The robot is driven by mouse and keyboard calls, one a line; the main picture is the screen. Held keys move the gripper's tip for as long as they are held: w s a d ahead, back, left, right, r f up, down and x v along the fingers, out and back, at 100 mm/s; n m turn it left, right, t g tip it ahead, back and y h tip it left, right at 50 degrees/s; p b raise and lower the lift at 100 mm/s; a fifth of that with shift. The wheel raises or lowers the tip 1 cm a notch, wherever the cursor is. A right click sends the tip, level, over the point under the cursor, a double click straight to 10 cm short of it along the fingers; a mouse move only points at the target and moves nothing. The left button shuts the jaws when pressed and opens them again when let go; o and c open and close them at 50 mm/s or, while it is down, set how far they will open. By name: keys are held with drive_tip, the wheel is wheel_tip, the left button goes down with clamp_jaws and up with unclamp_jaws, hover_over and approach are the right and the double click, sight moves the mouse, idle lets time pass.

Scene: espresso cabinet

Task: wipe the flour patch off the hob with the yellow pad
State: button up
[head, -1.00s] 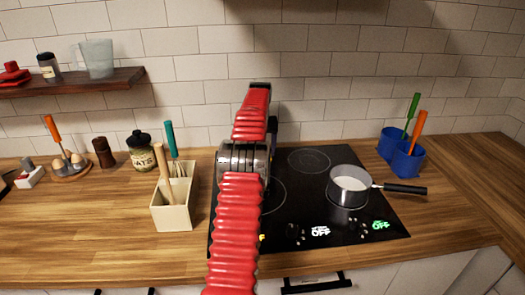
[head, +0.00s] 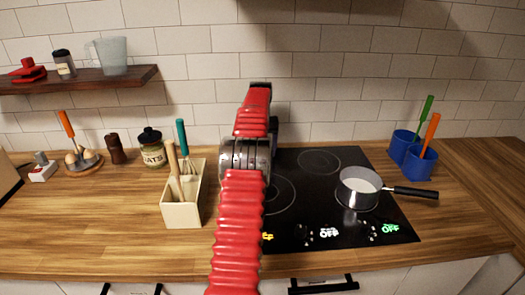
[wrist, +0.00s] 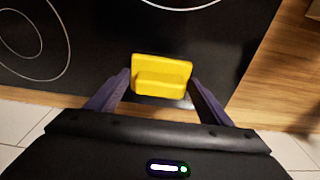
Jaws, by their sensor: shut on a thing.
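The yellow pad (wrist: 162,68) is between the two fingers of my gripper (wrist: 160,78) in the wrist view, and the gripper is shut on it. The pad appears over the black hob (wrist: 105,25), close to the hob's edge. I cannot tell whether it touches the glass. In the head view the hob (head: 305,212) is right of centre, and my red arm covers its left part. My gripper and the pad are hidden behind the arm there. No flour patch shows in either view.
A pot (head: 358,188) with white contents stands on the hob's right side, its black handle (head: 415,192) pointing right. A cream utensil box (head: 182,213) stands just left of my arm. Blue cups (head: 417,162) stand at the right. The front left worktop (head: 80,230) is clear.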

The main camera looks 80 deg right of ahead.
drive_tip(key=shift+w+a+f, duration=0.1)
drive_tip(key=shift+w+a, duration=0.1)
drive_tip(key=shift+w, duration=0.6)
drive_tip(key=shift+w+a+f, duration=0.1)
drive_tip(key=shift+w+a, duration=0.05)
drive_tip(key=shift+w, duration=0.65)
drive_tip(key=shift+w, duration=0.15)
drive_tip(key=shift+w+a, duration=0.25)
drive_tip(key=shift+w, duration=0.7)
drive_tip(key=shift+w+a, duration=0.25)
drive_tip(key=shift+w, duration=0.7)
wheel_tip(320, 180, up, 6)
drive_tip(key=shift+s+r, duration=0.15)
drive_tip(key=shift+r, duration=0.05)
drive_tip(key=shift+d+r, duration=0.1)
drive_tip(key=shift+r, duration=1.4)
drive_tip(key=shift+s, duration=0.15)
